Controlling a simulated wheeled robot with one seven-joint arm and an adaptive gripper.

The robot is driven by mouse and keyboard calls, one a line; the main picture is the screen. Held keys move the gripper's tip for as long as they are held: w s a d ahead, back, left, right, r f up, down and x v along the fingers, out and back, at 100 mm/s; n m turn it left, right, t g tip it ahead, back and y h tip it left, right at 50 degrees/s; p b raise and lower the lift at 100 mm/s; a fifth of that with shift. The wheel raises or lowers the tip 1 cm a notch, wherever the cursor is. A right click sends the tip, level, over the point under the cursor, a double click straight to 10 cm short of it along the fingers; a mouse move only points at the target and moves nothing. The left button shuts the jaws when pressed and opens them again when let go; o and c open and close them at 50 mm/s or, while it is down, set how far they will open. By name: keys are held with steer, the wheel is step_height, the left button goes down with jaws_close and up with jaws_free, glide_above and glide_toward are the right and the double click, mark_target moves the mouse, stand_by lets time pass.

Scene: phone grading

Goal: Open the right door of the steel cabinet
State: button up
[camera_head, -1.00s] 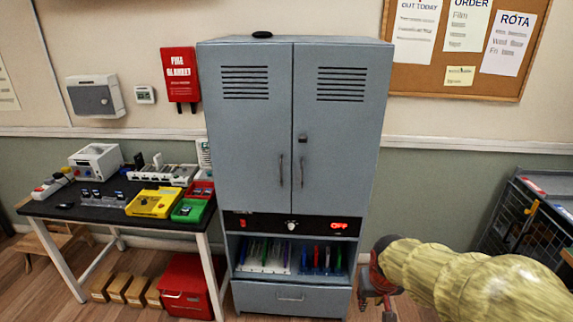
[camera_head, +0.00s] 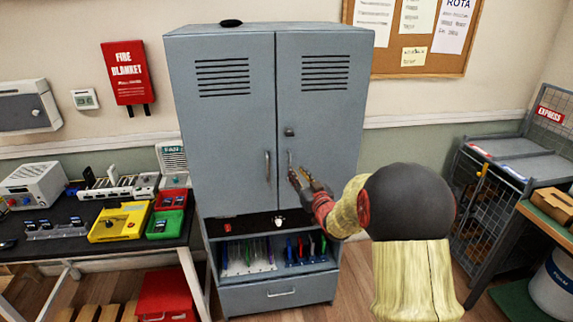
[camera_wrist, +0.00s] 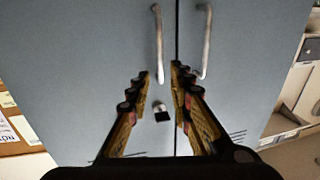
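The grey-blue steel cabinet (camera_head: 225,130) stands against the wall with both doors shut. Its right door (camera_head: 335,125) carries a vertical bar handle (camera_head: 290,160) near the middle seam, with a small lock-like fitting (camera_head: 289,132) above it. The left door (camera_head: 225,125) has a matching handle (camera_head: 267,166). My gripper (camera_head: 299,171) is in front of the right door at its handle. In the wrist view, which looks turned over, the open fingers (camera_wrist: 160,74) stand either side of the end of the right door's handle (camera_wrist: 158,40). I cannot tell whether they touch it.
A control strip with a knob (camera_head: 279,221) and a shelf of colourful upright items (camera_head: 248,258) lie below the doors. A bench (camera_head: 75,240) with trays stands left. A wire cage (camera_head: 490,195) is at the right. A dark object (camera_head: 231,23) sits on the cabinet top.

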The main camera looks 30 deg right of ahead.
mark_target(290, 164)
steer(key=w, duration=0.2)
steer(key=w+b, duration=0.1)
steer(key=w, duration=0.4)
steer(key=shift+w+d+f, duration=0.1)
steer(key=shift+w+d, duration=0.15)
steer(key=shift+d, duration=0.05)
steer(key=shift+c, duration=0.3)
jaws_close()
